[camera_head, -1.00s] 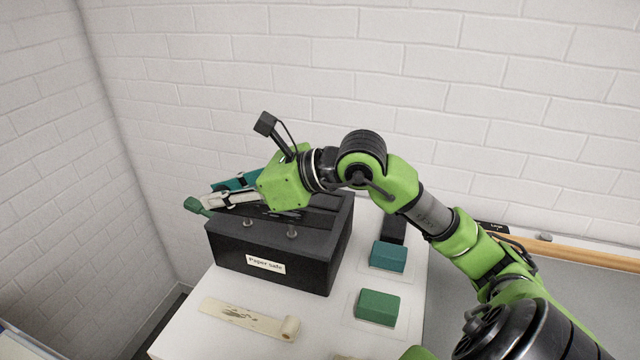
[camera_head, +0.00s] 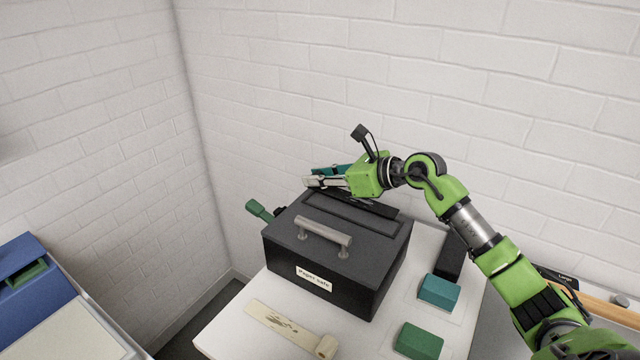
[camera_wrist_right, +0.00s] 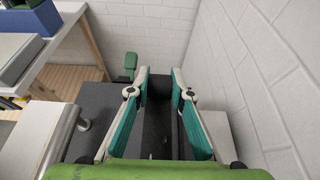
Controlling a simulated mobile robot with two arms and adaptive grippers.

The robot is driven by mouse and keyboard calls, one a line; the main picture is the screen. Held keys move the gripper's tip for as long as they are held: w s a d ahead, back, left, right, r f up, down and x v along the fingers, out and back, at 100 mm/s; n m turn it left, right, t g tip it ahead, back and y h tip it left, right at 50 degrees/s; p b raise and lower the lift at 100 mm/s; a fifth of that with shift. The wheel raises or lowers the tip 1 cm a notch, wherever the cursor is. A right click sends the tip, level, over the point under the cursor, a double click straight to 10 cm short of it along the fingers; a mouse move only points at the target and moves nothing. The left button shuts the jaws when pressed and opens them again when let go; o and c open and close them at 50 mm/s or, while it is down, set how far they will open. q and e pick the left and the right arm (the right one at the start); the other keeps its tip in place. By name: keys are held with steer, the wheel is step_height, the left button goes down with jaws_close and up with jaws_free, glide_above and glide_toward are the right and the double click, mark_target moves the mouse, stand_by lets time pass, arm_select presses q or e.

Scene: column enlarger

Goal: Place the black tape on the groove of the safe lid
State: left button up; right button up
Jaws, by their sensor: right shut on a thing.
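The paper safe (camera_head: 318,288) is a black box with a labelled front and a grey handle (camera_head: 324,232) on its lid. A recessed groove (camera_head: 350,220) runs across the lid behind the handle. My right gripper (camera_head: 312,176) is over the back of the lid. The right wrist view shows its teal-padded fingers (camera_wrist_right: 160,75) shut on a long black piece, the black tape (camera_wrist_right: 158,110). The tape also shows in the head view (camera_head: 370,204) as a dark bar below the gripper, near the groove's back edge. Whether it touches the lid I cannot tell. My left gripper is out of view.
A green-ended lever (camera_head: 260,210) sticks out at the safe's left. A teal block (camera_head: 439,291), a green block (camera_head: 419,341) and a black block (camera_head: 451,258) stand to the right. White walls stand close behind.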

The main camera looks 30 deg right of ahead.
mark_target(319, 200)
steer(key=shift+w+d+f, duration=0.3)
steer(key=shift+w+f, duration=0.15)
steer(key=shift+f, duration=0.1)
step_height(319, 200, down, 3)
steer(key=shift+w+d+f+p, duration=0.1)
steer(key=shift+w+p, duration=0.05)
steer(key=shift+p, duration=0.8)
steer(key=shift+f, duration=0.15)
steer(key=shift+f, duration=0.1)
steer(key=shift+f+b, duration=0.2)
steer(key=shift+b, duration=0.1)
steer(key=o, duration=1)
steer(key=shift+r, duration=0.1)
steer(key=shift+r, duration=0.1)
